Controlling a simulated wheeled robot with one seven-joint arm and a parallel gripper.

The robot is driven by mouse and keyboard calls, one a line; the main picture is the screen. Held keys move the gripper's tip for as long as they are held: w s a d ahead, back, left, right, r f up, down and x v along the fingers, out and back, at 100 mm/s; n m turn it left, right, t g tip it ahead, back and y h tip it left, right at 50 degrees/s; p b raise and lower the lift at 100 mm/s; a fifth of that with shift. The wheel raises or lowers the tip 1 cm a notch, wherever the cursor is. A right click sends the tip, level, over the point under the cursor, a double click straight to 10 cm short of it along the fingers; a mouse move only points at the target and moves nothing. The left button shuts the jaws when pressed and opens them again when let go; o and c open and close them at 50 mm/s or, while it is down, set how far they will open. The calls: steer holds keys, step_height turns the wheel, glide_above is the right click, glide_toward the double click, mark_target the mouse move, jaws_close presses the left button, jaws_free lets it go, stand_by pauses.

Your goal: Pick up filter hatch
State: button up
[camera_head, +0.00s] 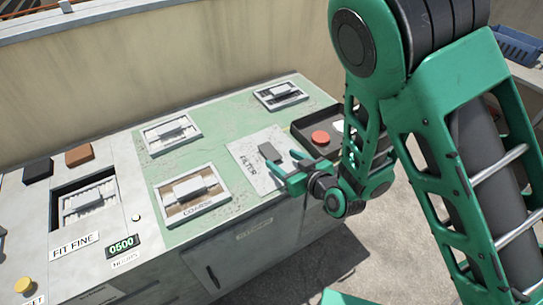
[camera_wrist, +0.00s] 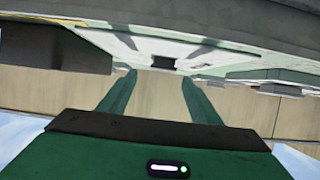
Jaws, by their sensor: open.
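The filter hatch (camera_head: 250,168) is a pale grey plate with a partly covered dark label, lying on the green top of the cabinet. A dark grey block-like handle (camera_head: 268,151) stands on it. My gripper (camera_head: 282,163) is open and empty, its two green fingers pointing left beside the handle and over the right part of the plate. In the wrist view, the fingers (camera_wrist: 160,84) stand apart with a dark block (camera_wrist: 163,64) beyond and between them, on a pale plate. I cannot tell whether a finger touches the hatch.
Slatted grey units in frames (camera_head: 188,190) sit on the cabinet top, one marked COARSE. Left are a FIT FINE bay (camera_head: 87,202), a 0500 display (camera_head: 122,246) and a yellow button (camera_head: 23,284). A wall (camera_head: 180,65) stands behind.

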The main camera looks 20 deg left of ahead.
mark_target(271, 152)
steer(key=shift+x, duration=3.3)
steer(key=shift+a+r, duration=0.15)
steer(key=shift+r, duration=0.05)
steer(key=c, duration=1.4)
